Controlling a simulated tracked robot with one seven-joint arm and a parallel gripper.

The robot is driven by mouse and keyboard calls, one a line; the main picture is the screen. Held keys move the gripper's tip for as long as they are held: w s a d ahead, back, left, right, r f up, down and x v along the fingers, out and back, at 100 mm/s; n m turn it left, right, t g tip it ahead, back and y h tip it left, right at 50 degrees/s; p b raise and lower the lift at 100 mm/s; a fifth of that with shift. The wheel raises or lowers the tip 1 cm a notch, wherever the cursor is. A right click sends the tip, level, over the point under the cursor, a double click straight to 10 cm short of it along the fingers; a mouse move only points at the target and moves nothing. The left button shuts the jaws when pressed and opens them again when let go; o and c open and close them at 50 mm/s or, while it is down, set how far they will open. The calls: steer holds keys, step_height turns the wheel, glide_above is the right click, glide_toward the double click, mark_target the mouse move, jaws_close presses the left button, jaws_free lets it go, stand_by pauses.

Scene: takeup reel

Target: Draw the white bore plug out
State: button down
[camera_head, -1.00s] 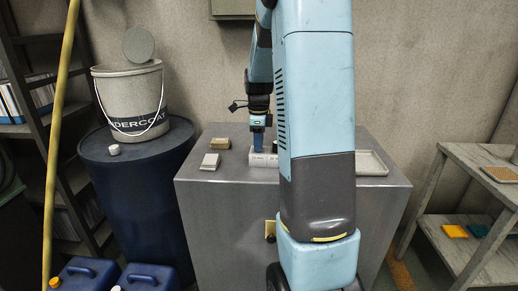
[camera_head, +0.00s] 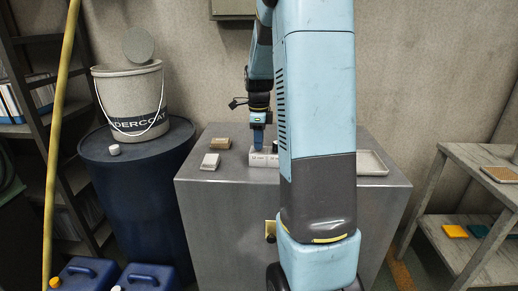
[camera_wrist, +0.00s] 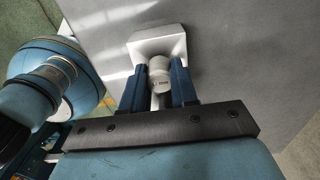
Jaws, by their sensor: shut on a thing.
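My gripper (camera_wrist: 158,84) has its two blue fingers shut on a white cylindrical plug (camera_wrist: 159,70), which lies between the fingertips in the wrist view. Beyond the plug is a white block (camera_wrist: 157,43); whether the plug's far end is still inside it cannot be told. In the head view a low white block with small dark labels (camera_head: 262,160) stands on the grey cabinet top (camera_head: 225,173). My gripper (camera_head: 258,148) points down just above its left part. My arm hides the block's right side.
A tan block (camera_head: 220,143) and a small white block (camera_head: 210,161) lie to the left on the cabinet. A shallow pale tray (camera_head: 372,162) is to the right, partly behind my arm. A blue drum (camera_head: 140,190) with a bucket (camera_head: 130,95) stands left of the cabinet.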

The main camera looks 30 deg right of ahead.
steer(key=shift+r, duration=4)
